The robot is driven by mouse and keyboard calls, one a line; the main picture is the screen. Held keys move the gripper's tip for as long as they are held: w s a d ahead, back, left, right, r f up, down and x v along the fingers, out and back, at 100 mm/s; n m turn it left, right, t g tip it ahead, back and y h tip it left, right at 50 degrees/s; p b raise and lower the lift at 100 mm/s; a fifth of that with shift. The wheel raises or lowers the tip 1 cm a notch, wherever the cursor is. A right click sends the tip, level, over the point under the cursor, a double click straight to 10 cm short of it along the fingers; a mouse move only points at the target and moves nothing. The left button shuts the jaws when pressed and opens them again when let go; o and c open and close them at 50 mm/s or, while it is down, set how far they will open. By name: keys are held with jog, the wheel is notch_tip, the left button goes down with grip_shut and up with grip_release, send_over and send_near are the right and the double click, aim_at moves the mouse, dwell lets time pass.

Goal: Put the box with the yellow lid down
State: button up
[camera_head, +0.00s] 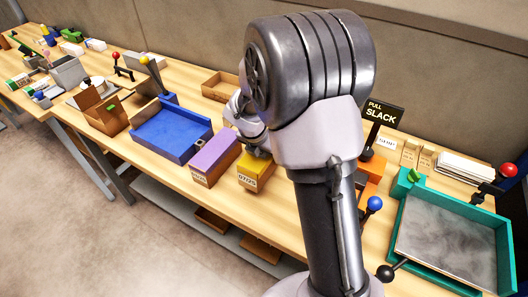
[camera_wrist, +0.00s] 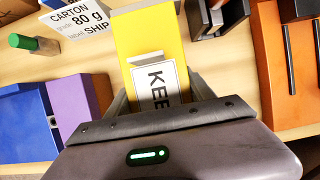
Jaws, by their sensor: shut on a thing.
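The box with the yellow lid (camera_head: 257,170) is near the front edge of the workbench, just right of a purple-lidded box. Its cardboard front carries a printed label. In the wrist view its yellow lid (camera_wrist: 150,38) runs up from between my fingers, with a white "KEE…" label on it. My gripper (camera_wrist: 158,98) is shut on this box, one finger on each side. In the head view my arm hides most of the gripper and the lid's right part. I cannot tell whether the box's underside touches the bench.
The purple-lidded box (camera_head: 215,155) stands close on the left, with a blue tray (camera_head: 172,131) beyond it. An orange holder (camera_head: 371,177) and a teal tray (camera_head: 407,215) are to the right. A cardboard tray (camera_head: 221,86) and a "PULL SLACK" sign (camera_head: 383,112) stand behind.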

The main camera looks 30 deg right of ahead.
jog(key=w, duration=0.1)
jog(key=w+d, duration=0.1)
jog(key=w, duration=0.1)
jog(key=shift+w+d+f, duration=0.2)
jog(key=shift+w+d, duration=0.15)
notch_tip(320, 180, down, 4)
jog(key=b, duration=0.3)
jog(key=shift+w+r, duration=0.1)
jog(key=shift+r, duration=0.15)
jog(key=o, duration=1.6)
jog(key=shift+o, duration=0.2)
